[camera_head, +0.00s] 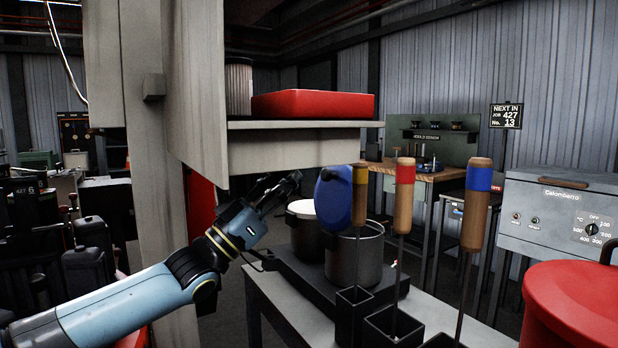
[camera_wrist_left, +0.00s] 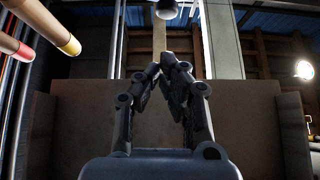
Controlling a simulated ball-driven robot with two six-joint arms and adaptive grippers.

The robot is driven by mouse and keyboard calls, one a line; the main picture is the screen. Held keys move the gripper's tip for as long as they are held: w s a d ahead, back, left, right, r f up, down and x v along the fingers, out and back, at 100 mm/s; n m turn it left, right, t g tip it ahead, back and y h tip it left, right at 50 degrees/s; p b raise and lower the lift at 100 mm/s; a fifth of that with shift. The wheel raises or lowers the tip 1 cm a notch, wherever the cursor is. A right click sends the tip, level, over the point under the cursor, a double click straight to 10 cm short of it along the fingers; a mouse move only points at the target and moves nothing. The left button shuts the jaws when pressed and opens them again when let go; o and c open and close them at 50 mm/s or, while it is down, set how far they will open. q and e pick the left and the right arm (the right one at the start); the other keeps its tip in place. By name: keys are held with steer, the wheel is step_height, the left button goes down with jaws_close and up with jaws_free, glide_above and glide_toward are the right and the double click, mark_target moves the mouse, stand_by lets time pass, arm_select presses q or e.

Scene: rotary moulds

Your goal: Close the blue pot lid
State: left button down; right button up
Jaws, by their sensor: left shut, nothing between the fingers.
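The blue pot lid (camera_head: 334,197) stands tilted up, nearly upright, above the left part of a grey metal pot (camera_head: 357,255) in the head view. The pot's mouth is partly uncovered. My left gripper (camera_head: 292,182) is to the left of the blue lid, apart from it, near a second pot with a whitish lid (camera_head: 302,209). In the left wrist view the fingers (camera_wrist_left: 168,62) meet at their tips with nothing between them. Neither the blue lid nor its pot can be made out there. My right gripper is not in view.
Tools with yellow (camera_head: 360,195), red (camera_head: 403,195) and blue (camera_head: 477,205) banded wooden handles stand upright in dark holders before the pots. A shelf (camera_head: 300,152) with a red box (camera_head: 313,104) overhangs my left gripper. A red drum (camera_head: 572,305) is at right.

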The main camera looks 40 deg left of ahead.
mark_target(327, 196)
arm_select(q)
steer(key=shift+w+d+f, duration=0.1)
steer(key=shift+w+d, duration=0.15)
steer(key=shift+w, duration=0.45)
steer(key=shift+w+d, duration=0.3)
steer(key=shift+w, duration=0.4)
steer(key=shift+w+d+f, duration=0.1)
steer(key=shift+w+d, duration=0.15)
steer(key=shift+w, duration=0.45)
steer(key=shift+r, duration=0.15)
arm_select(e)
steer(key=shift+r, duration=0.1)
